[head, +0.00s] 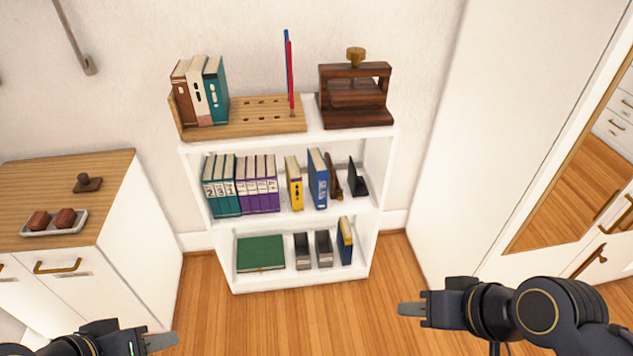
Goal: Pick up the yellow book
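The yellow book (294,184) stands upright on the middle shelf of a white bookcase. My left gripper (160,342) is at the bottom left, in front of the bookcase and away from the book. My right gripper (412,309) is at the lower right, also away from it. Each shows a grey fingertip side-on, and I cannot see the finger gap. Nothing visible is held.
The white bookcase (190,175) carries a wooden rack (240,125) and a dark wooden press (355,95) on top. A green book (261,254), grey boxes and a blue-yellow book (345,241) fill the bottom shelf. A cabinet (140,230) stands left. Wood floor in front is clear.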

